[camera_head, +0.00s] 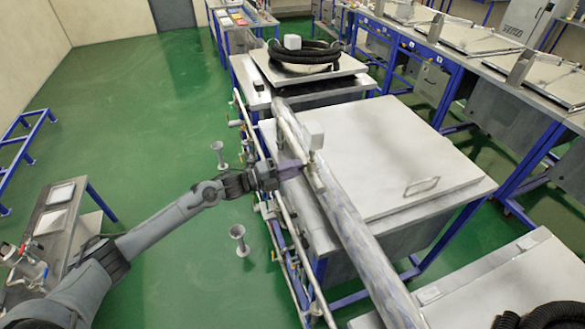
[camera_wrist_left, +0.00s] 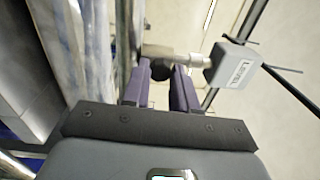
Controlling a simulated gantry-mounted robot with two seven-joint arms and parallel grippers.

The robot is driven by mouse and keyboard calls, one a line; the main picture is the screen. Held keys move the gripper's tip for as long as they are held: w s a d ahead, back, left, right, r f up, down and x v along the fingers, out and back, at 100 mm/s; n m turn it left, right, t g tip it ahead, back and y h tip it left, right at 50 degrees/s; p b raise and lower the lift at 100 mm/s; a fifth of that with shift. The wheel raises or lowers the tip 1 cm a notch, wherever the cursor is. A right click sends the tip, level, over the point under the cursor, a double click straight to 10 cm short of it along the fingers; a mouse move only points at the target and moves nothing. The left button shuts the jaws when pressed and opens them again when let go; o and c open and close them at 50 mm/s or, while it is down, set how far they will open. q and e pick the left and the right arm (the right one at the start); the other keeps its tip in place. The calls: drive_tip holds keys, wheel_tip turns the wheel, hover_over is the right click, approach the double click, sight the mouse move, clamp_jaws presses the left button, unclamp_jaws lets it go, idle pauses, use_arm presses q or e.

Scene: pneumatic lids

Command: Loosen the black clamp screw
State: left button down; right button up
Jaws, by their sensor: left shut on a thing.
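The black clamp screw (camera_wrist_left: 162,66) shows as a dark round knob between the purple fingertips in the left wrist view. It sits at the end of a short metal fitting that runs right to a pale grey box. My left gripper (camera_head: 289,169) is beside the long metal pipe in the head view, at the left edge of the lidded tank. Its fingers (camera_wrist_left: 161,74) are shut on the knob. The knob is hidden by the fingers in the head view. My right gripper is not in view.
The grey box (camera_head: 312,135) stands above the long pipe (camera_head: 358,238), which crosses a large flat lid (camera_head: 400,140). Thin rails (camera_head: 282,218) run along the tank's left side. A black coiled hose (camera_head: 303,55) lies farther back.

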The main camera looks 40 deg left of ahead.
use_arm(q)
drive_tip(key=shift+n+y+p, duration=0.3)
drive_tip(key=shift+n+p, duration=1)
drive_tip(key=shift+n, duration=3.1)
drive_tip(key=c, duration=0.9)
unclamp_jaws()
